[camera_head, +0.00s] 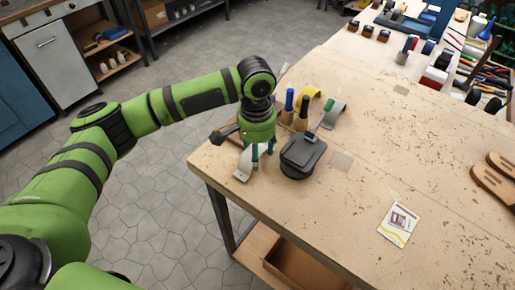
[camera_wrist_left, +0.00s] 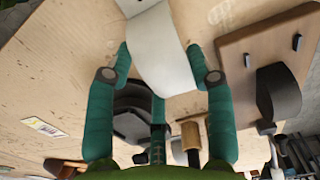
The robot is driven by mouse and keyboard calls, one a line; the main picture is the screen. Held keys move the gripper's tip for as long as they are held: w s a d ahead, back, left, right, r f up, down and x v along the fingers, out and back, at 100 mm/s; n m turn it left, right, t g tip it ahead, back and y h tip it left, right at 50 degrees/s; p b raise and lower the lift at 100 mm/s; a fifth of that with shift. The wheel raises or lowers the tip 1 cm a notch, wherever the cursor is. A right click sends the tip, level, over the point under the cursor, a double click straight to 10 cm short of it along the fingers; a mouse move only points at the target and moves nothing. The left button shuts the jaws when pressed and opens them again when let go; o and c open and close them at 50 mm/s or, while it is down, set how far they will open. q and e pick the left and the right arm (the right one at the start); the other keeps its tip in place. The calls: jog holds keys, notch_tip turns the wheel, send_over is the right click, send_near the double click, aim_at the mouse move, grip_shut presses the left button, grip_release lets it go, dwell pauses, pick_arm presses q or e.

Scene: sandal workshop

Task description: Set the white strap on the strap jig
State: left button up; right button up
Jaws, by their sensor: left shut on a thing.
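My left gripper (camera_head: 255,152) is shut on the white strap (camera_head: 242,166), near the table's left corner. In the left wrist view the strap (camera_wrist_left: 160,60) is a pale curved band between the green fingers (camera_wrist_left: 160,75). A brown board with two dark pegs (camera_wrist_left: 248,62) and a black curved piece (camera_wrist_left: 277,95), which looks like the strap jig, lies beside the gripper, apart from the strap. In the head view only a dark part of it (camera_head: 222,136) shows left of the gripper; the rest is hidden. My right gripper is out of view.
A black block with a rounded top (camera_head: 303,155) stands just right of my gripper.

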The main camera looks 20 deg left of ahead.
pick_arm(q)
jog(key=shift+f, duration=0.2)
jog(key=shift+f, duration=0.15)
jog(key=o, duration=0.9)
jog(key=shift+c, duration=0.2)
notch_tip(320, 180, up, 12)
jog(key=b, duration=0.2)
jog(key=shift+r+b, duration=0.2)
jog(key=shift+b, duration=0.15)
jog(key=shift+a, duration=0.1)
